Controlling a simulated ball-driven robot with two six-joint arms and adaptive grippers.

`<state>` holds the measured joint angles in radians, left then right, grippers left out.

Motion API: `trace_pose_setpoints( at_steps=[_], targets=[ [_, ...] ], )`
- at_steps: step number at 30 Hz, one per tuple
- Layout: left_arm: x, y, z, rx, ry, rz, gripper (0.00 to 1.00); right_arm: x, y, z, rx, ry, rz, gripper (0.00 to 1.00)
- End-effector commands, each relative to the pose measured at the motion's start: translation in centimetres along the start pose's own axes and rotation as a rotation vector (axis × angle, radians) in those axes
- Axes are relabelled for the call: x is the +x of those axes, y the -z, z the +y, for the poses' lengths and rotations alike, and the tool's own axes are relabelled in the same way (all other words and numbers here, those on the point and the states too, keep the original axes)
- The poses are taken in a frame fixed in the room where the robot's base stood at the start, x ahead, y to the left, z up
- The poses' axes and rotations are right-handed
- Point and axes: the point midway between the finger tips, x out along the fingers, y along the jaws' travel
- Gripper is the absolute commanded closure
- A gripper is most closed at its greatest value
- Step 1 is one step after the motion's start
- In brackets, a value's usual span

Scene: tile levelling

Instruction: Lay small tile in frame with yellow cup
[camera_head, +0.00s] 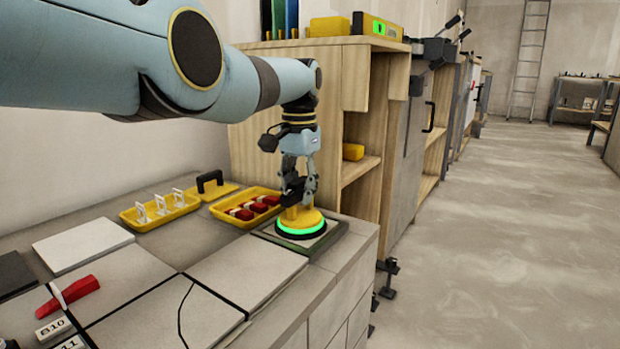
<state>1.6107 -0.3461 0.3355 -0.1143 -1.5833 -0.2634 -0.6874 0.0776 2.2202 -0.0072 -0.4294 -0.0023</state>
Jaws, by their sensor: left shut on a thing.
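My left gripper (299,187) points down at the far right corner of the tiled bench. It is shut on the yellow cup (301,221), a yellow suction cup with a glowing green ring around its base. The cup stands upright over the small tile, which is mostly hidden beneath it. The square frame (325,243), with a dark rim, surrounds the cup at the bench corner. I cannot tell whether the tile is fully seated in the frame. My right gripper is not in view.
A yellow tray (245,215) with red pieces sits left of the cup. Another yellow tray (160,214) holds white clips. A yellow-based trowel (211,186), a white tile (83,244) and a red wedge (71,296) lie farther left. A wooden cabinet (310,100) stands close behind. Open floor lies right.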

Motion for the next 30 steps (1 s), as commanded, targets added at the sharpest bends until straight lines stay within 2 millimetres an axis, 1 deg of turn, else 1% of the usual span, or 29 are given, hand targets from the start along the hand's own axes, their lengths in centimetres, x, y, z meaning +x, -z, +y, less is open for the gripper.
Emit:
trace_pose_setpoints(
  at_steps=[6,7,12,20,23,26,30],
  targets=[
    [0.0,0.0,0.0,0.0,0.0,0.001,1.0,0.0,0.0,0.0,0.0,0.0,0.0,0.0],
    [0.0,0.0,0.0,0.0,0.0,0.001,0.76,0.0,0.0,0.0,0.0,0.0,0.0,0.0],
    [0.1,0.0,0.0,0.0,0.0,0.0,0.54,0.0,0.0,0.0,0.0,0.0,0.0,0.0],
    [0.2,-0.1,0.0,0.0,-0.001,-0.002,0.53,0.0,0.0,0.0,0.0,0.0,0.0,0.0],
    [-0.4,0.0,0.0,0.0,-0.001,0.0,0.53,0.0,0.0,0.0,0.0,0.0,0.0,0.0],
    [-1.8,0.1,0.0,0.0,0.0,0.002,0.53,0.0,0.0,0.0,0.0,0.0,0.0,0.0],
    [-5.0,0.1,0.0,0.0,0.001,0.003,0.53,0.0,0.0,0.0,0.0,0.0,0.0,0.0]
  ],
)
